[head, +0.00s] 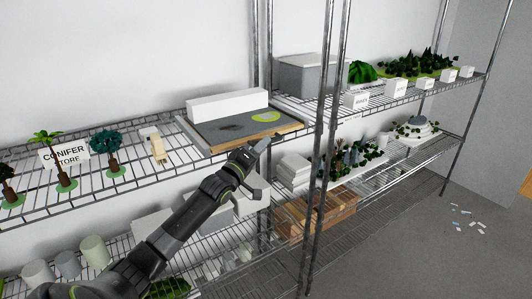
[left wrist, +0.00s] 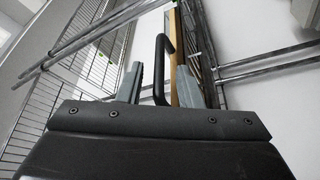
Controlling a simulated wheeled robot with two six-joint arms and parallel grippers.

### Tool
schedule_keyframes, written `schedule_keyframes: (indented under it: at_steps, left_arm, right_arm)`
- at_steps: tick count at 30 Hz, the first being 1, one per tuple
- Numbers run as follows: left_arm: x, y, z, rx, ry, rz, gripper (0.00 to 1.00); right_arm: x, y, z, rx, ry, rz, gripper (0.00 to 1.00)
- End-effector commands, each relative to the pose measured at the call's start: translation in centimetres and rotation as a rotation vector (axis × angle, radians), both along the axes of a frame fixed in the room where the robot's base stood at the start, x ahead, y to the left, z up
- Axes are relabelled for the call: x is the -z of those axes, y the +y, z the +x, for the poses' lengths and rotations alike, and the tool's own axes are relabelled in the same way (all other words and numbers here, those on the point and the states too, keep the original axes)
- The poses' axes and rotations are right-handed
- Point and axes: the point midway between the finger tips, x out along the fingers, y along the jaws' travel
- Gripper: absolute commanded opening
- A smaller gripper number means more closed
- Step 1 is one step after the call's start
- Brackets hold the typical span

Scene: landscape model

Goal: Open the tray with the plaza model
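The tray (head: 285,132) with the plaza model sits on the upper shelf, with a wooden front edge. On it are a grey ground with a dark patch, a yellow-green ring (head: 266,116) and a long white block (head: 228,104). My left gripper (head: 257,149) is at the tray's front edge. In the left wrist view its fingers (left wrist: 160,75) are apart, with a black bent handle (left wrist: 160,48) between them and visible gaps on both sides. The tray's wooden edge (left wrist: 176,50) shows behind the handle. My right gripper is not in view.
Metal shelf posts (head: 325,110) stand right of the tray. Model trees (head: 104,145) and a "CONIFER STORE" sign (head: 64,155) stand left on the same shelf. A lower shelf holds wooden boxes (head: 315,212) and white blocks. Small scraps (head: 466,220) lie on the floor at right.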

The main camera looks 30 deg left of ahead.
Motion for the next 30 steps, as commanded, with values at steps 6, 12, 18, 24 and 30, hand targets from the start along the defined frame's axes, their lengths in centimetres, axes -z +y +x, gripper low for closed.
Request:
schedule_keyframes:
  at_steps: [6,12,18,24,30]
  left_arm:
    - [-0.2,-0.1,2.0,-0.001,-0.002,-0.002,0.33]
    - [-0.6,-0.1,2.5,0.001,-0.001,-0.001,0.33]
    - [-0.6,-0.1,2.6,0.0,0.0,-0.001,0.33]
    - [-0.6,-0.1,2.5,0.0,0.0,-0.001,0.12]
    - [-0.6,-0.1,2.5,0.0,0.0,-0.001,0.0]
  right_arm:
    - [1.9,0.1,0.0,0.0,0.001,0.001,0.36]
    - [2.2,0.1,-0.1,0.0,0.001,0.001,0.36]
    - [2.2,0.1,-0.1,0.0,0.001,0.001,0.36]
    - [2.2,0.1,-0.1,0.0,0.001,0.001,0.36]
    - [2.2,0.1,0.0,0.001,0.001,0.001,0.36]
